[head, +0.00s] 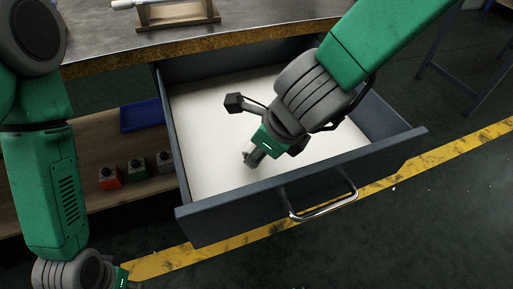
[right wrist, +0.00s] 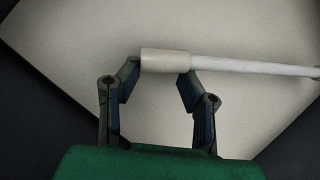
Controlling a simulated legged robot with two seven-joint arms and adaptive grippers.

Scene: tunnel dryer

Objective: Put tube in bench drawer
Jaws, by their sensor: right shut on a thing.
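The bench drawer (head: 184,154) is pulled open, with dark walls, a pale floor and a metal handle (head: 325,203) on its front. My right gripper (head: 251,158) reaches down inside it. In the right wrist view, my right gripper (right wrist: 158,80) is shut on the tube, a thin white shaft (right wrist: 250,66) with a thicker beige end (right wrist: 166,61). The tube lies across the fingertips over the pale floor; its right end leaves the picture. I cannot make out the tube in the head view. Only the body of my left gripper shows at the bottom left; its fingers are out of frame.
A wooden rack (head: 178,14) with a white tube (head: 126,3) stands on the bench top (head: 95,35). A blue tray (head: 142,115) and several small boxes (head: 137,170) sit on the shelf left of the drawer. The floor beyond the drawer front is open, with a yellow stripe (head: 445,143).

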